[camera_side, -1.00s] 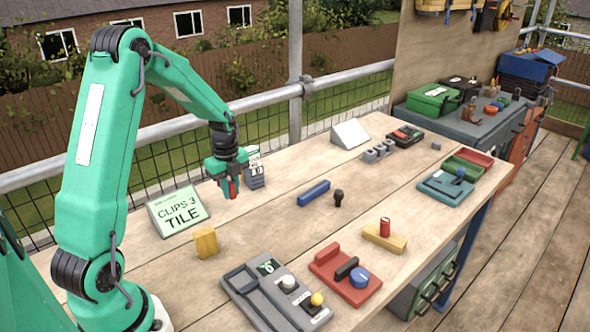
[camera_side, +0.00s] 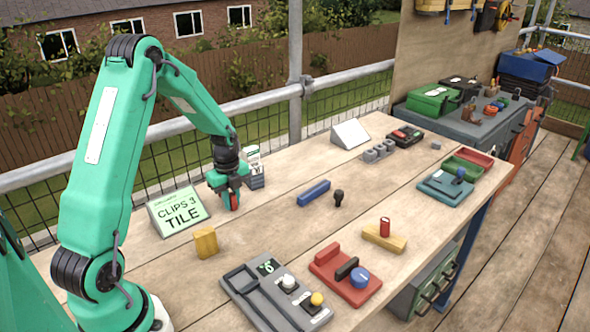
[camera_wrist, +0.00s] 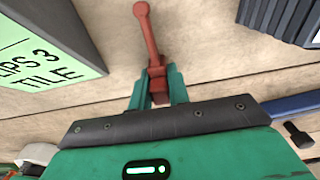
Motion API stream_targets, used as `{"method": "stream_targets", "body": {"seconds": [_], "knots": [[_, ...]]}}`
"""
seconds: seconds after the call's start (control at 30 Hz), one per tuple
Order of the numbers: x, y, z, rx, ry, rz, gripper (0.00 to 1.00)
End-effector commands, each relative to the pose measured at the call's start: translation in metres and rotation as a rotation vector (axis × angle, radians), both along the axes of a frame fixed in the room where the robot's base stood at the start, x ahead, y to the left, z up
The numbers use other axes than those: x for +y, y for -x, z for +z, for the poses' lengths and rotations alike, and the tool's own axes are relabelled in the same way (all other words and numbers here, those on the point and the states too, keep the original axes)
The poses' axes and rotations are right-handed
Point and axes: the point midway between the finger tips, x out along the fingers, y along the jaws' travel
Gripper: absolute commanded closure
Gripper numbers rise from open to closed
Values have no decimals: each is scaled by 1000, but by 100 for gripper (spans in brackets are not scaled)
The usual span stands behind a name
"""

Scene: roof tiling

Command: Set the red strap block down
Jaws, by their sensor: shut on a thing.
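My gripper (camera_side: 231,194) points down over the wooden bench, to the right of the green-and-white sign. It is shut on a red strap block (camera_side: 236,201), whose lower end is close to the bench top; I cannot tell if it touches. In the wrist view the red strap block (camera_wrist: 150,40) reaches out beyond the fingers of my gripper (camera_wrist: 158,88), narrow with a rounded far end. Part of it is hidden between the fingers.
The "CLIPS 3 TILE" sign (camera_side: 178,211) stands left of my gripper, and a dark holder with papers (camera_side: 256,172) stands behind it. A yellow block (camera_side: 205,242) and a blue bar (camera_side: 314,193) lie nearby. Bare planks lie between them.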

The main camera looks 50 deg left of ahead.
Motion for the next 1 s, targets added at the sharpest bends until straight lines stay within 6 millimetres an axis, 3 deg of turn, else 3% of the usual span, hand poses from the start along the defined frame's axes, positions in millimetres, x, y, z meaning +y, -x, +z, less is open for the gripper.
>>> {"method": "stream_targets", "body": {"seconds": [0.17, 0.2, 0.3, 0.73, 1.0], "knots": [[0, 0, -3, 0, 0, 0, 100], [0, 0, -3, 0, 0, 0, 74], [0, 0, -3, 0, 0, 0, 60], [0, 0, 2, -1, 0, 0, 60], [0, -1, 28, -3, -2, 0, 60]]}}
